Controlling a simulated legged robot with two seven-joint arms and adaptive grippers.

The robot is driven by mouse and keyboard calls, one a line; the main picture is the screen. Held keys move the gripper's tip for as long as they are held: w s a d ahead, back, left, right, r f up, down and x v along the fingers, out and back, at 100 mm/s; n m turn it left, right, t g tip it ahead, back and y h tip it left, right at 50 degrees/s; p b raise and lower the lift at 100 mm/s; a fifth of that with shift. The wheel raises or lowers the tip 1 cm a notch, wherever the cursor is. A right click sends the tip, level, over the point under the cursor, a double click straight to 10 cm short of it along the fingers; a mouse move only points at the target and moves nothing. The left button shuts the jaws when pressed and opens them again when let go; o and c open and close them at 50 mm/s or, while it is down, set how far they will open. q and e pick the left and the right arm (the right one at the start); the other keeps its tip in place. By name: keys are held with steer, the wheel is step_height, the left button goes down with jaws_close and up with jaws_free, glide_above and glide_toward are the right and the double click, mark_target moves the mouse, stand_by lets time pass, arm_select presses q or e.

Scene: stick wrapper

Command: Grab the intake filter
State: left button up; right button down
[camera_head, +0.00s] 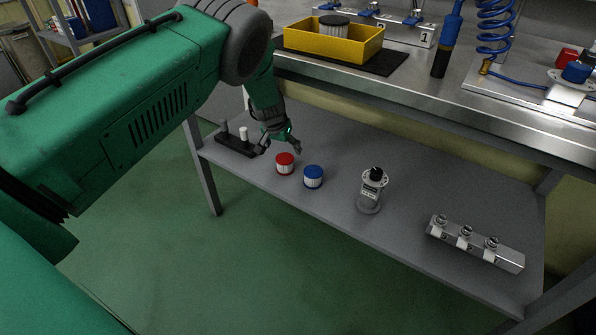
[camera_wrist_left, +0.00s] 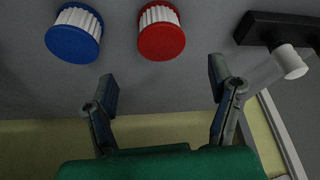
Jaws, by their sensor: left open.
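Two small pleated white filters stand on the grey lower shelf, one with a red cap (camera_head: 285,163) and one with a blue cap (camera_head: 313,177) to its right. Which is the intake filter is not marked. In the left wrist view the red-capped filter (camera_wrist_left: 161,32) lies ahead of the jaws, and the blue-capped filter (camera_wrist_left: 74,33) is to its left. My left gripper (camera_head: 281,147) is open and empty, just behind the red-capped filter, with its fingers (camera_wrist_left: 162,77) apart and not visibly touching it. A larger pleated filter (camera_head: 334,24) sits in a yellow bin (camera_head: 340,44). My right gripper is out of view.
On the lower shelf (camera_head: 330,215), a black holder (camera_head: 236,148) with a white cylinder is left of the gripper.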

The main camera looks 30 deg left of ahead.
mark_target(285, 158)
arm_select(q)
steer(key=b+x, duration=0.1)
steer(key=x, duration=0.1)
steer(key=b+x, duration=0.1)
steer(key=x, duration=0.1)
steer(key=s+b+x, duration=0.1)
steer(key=b+x, duration=0.1)
steer(key=x, duration=0.1)
steer(key=shift+w+f, duration=0.1)
steer(key=shift+f, duration=0.2)
steer(key=shift+a+r, duration=0.1)
steer(key=shift+r, duration=0.05)
steer(key=c, duration=1.2)
